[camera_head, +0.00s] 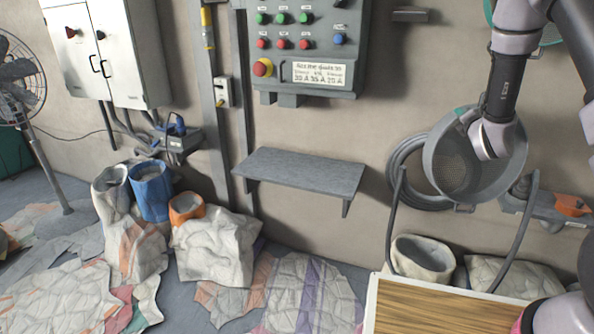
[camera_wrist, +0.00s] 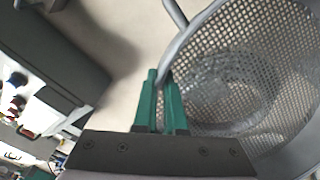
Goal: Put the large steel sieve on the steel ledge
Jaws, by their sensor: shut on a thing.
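The large steel sieve (camera_head: 447,168) is a round grey pan with a perforated mesh, held up in the air on the right in the head view, tilted so that its inside faces the camera. Its mesh (camera_wrist: 235,65) fills the right of the wrist view. My gripper (camera_head: 464,113) is shut on the sieve's rim at the upper edge; its green fingers (camera_wrist: 165,105) pinch the rim in the wrist view. My wrist hides part of the sieve in the head view. The steel ledge (camera_head: 300,172) is a flat grey wall shelf left of the sieve, with a bare top.
A control panel (camera_head: 310,45) hangs above the ledge. A coiled hose (camera_head: 400,165) hangs on the wall behind the sieve. Open sacks (camera_head: 215,245) stand below left. A wood-topped table (camera_head: 430,308) is at the front right. The space between sieve and ledge looks clear.

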